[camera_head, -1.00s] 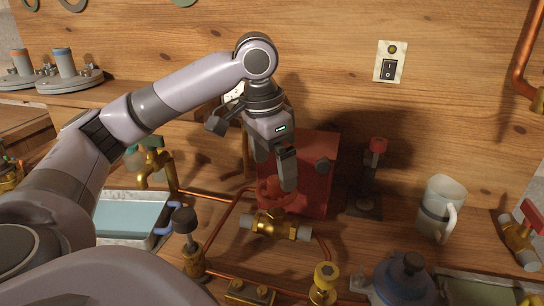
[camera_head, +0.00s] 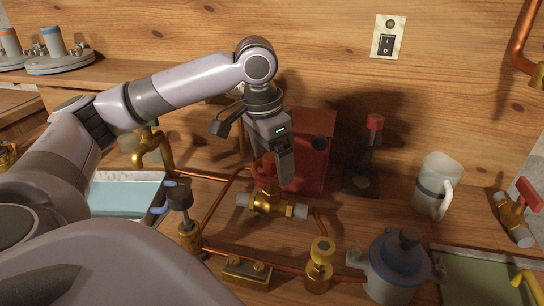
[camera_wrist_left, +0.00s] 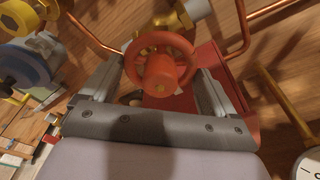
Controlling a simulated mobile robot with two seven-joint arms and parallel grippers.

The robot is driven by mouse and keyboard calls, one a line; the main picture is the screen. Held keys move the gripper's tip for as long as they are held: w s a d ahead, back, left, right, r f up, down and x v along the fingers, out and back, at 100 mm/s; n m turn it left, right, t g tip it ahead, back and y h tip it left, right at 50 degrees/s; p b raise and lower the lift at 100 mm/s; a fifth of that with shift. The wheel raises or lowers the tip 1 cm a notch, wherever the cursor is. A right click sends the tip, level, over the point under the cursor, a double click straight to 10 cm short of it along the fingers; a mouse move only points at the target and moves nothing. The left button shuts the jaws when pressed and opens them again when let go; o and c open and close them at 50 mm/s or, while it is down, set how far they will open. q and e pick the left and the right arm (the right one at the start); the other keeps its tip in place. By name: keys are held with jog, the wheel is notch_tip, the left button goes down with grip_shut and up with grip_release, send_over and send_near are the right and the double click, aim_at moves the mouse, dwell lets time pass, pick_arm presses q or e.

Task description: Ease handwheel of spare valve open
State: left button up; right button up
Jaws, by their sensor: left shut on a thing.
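The spare valve, a brass body with grey ends (camera_head: 268,203), lies at the middle of the bench in the head view. Its red handwheel (camera_head: 262,172) is partly hidden by my fingers. My left gripper (camera_head: 271,176) reaches down from above and is shut on the handwheel. In the left wrist view the round red handwheel (camera_wrist_left: 160,66) sits between the two grey fingers, one on each side. My right gripper is not in view.
A red box (camera_head: 312,150) stands just behind the valve. Copper pipes (camera_head: 214,212) run close around it. A blue-grey vessel (camera_head: 397,268) stands front right, a mug (camera_head: 437,186) at the right, and a water tray (camera_head: 120,205) at the left.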

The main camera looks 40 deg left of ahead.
pick_arm(q)
jog(key=shift+r+n+p, duration=0.25)
jog(key=shift+n+p, duration=0.35)
jog(key=shift+p, duration=0.25)
jog(key=shift+n+p, duration=0.3)
jog(key=shift+f, duration=0.2)
jog(key=shift+r+n+p, duration=0.2)
jog(key=shift+n+p, duration=0.7)
jog(key=shift+p, duration=0.35)
jog(key=shift+y+p, duration=0.3)
jog(key=shift+p, duration=0.05)
jog(key=shift+f+n, duration=0.2)
jog(key=shift+n, duration=0.3)
